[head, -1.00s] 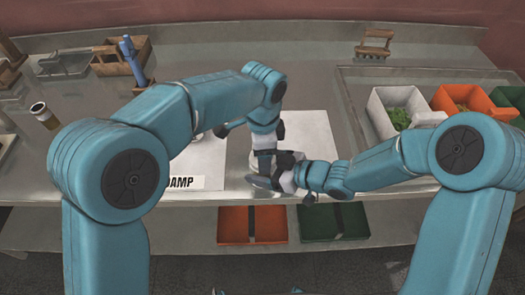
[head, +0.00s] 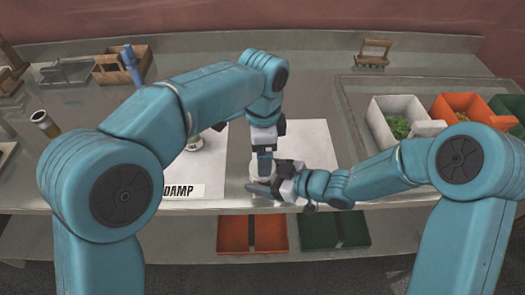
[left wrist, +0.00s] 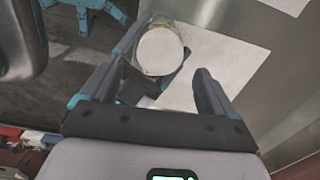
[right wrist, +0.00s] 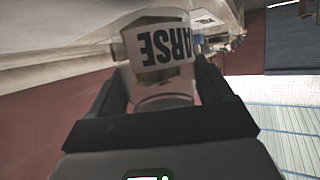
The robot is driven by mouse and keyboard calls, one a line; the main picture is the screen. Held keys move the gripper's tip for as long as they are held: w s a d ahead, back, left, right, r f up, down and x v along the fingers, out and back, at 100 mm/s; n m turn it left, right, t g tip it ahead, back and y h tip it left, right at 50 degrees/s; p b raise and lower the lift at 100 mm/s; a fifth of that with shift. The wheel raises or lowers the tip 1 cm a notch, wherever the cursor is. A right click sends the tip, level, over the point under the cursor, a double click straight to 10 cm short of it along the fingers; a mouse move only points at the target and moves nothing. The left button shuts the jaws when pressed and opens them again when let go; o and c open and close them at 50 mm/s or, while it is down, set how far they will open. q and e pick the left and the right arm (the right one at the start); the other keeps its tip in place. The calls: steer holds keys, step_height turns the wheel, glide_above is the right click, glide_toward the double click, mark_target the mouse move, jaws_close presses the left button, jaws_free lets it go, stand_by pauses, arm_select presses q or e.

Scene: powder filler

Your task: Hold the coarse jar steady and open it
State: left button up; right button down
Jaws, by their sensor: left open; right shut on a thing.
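The coarse jar shows in the right wrist view (right wrist: 165,45), its label reading "ARSE" upside down, between the fingers of my right gripper. In the left wrist view its round white top (left wrist: 160,50) faces the camera; I cannot tell whether that is a lid. My right gripper (head: 268,188) is shut on the jar near the front of the bench. My left gripper (head: 264,166) points down right above it, fingers open and apart on either side of the jar's top. In the head view the grippers hide most of the jar.
A second white sheet (head: 312,145) lies under and behind the grippers. White (head: 372,120) and orange (head: 447,112) bins stand at the right.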

arm_select(q)
steer(key=m, duration=0.3)
steer(key=shift+a+r, duration=0.1)
steer(key=shift+r, duration=0.05)
steer(key=shift+r+m, duration=0.25)
steer(key=shift+m, duration=0.85)
steer(key=m, duration=0.1)
steer(key=r+m, duration=0.1)
steer(key=m, duration=0.1)
steer(key=shift+s+a, duration=0.1)
steer(key=shift+r+m, duration=0.6)
steer(key=shift+m, duration=0.1)
steer(key=f, duration=0.7)
steer(key=shift+d+f, duration=0.2)
steer(key=shift+f, duration=0.1)
steer(key=c, duration=1.1)
steer(key=n, duration=1)
